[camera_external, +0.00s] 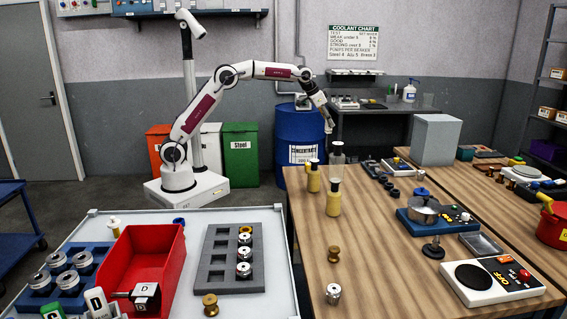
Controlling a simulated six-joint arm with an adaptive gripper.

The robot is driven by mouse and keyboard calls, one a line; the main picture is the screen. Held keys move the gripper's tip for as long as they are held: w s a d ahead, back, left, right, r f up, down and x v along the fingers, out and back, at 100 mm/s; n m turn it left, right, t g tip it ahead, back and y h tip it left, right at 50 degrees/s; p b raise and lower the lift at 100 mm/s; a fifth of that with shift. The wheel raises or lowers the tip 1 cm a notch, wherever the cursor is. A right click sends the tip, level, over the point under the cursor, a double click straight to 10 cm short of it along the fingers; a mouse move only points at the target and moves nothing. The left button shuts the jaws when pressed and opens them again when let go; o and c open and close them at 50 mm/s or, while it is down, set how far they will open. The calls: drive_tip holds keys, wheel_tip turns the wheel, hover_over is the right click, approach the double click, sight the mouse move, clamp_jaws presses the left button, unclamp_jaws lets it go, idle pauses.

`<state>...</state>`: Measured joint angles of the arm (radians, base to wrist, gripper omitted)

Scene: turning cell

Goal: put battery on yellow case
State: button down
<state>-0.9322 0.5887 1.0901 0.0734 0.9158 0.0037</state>
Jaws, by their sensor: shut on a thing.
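My gripper (328,124) is at the far left end of the wooden bench, pointing down in the air above it. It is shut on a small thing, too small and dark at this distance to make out. I cannot pick out a battery for certain. No plain yellow case can be told apart.
A red bin (146,262) lies on the left table.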

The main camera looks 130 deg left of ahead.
drive_tip(key=s+d, duration=0.3)
drive_tip(key=m+t+h, duration=0.1)
hover_over(310, 163)
drive_tip(key=f, duration=0.4)
drive_tip(key=shift+w+d+f, duration=0.15)
drive_tip(key=shift+w+f, duration=0.05)
drive_tip(key=shift+f, duration=0.15)
idle(0.4)
wheel_tip(310, 163, down, 6)
drive_tip(key=shift+f, duration=0.15)
idle(0.4)
drive_tip(key=shift+f, duration=1.85)
drive_tip(key=shift+f, duration=0.15)
